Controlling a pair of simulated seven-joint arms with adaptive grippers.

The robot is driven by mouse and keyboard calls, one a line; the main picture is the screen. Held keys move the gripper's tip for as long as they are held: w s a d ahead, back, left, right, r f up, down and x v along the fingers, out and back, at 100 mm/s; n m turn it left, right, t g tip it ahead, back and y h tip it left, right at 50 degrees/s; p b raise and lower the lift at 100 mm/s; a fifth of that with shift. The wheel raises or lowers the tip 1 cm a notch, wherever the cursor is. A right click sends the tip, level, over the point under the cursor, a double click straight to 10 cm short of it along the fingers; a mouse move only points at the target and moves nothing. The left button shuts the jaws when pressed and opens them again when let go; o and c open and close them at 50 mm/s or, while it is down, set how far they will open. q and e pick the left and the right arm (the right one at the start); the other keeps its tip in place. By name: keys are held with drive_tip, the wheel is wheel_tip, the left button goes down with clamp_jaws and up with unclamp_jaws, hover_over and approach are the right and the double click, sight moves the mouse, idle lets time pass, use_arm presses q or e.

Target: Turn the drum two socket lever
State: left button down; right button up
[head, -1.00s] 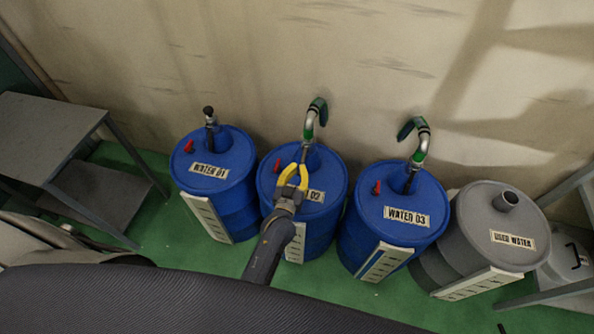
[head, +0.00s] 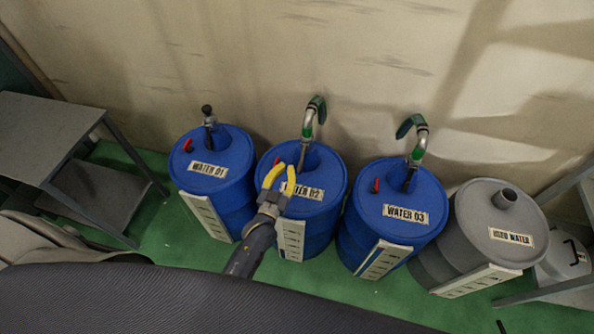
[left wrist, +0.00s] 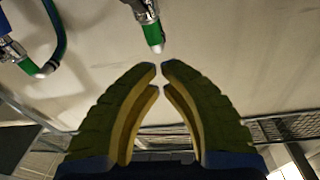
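The drum two, a blue drum labelled WATER 02 (head: 326,208), stands between two other blue drums in the head view. A small red lever (head: 276,161) is on its top at the left, partly hidden by the gripper. A silver socket pipe with a green band (head: 308,128) rises from its top at the back. My left gripper (head: 286,168), with yellow fingers, is over the front left of this drum's top. My right gripper is not in view.
Blue drums WATER 01 (head: 236,180) and WATER 03 (head: 428,195) stand on either side, each with a red lever. A grey USED WATER drum (head: 470,225) stands at the right. A wall (head: 230,60) is close behind. A metal table (head: 45,130) is at the left.

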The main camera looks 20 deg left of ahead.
use_arm(q)
drive_tip(key=w+r+m+g+h, duration=0.2)
drive_tip(key=w+r+m+h, duration=0.1)
drive_tip(key=r+m+h, duration=0.5)
drive_tip(key=w+r+m+g+h, duration=0.3)
drive_tip(key=r+m+h, duration=0.3)
drive_tip(key=r+m, duration=0.4)
drive_tip(key=s+a+f+m+g+y, duration=0.1)
drive_tip(key=s+f+m+g+y, duration=0.2)
drive_tip(key=f+m+g, duration=0.35)
drive_tip(key=n+g+y, duration=0.3)
drive_tip(key=n, duration=0.4)
hover_over(299, 172)
drive_tip(key=shift+m, duration=0.25)
drive_tip(key=f, duration=1.5)
drive_tip(key=shift+s, duration=0.35)
drive_tip(key=shift+w+f, duration=0.4)
drive_tip(key=shift+f, duration=0.4)
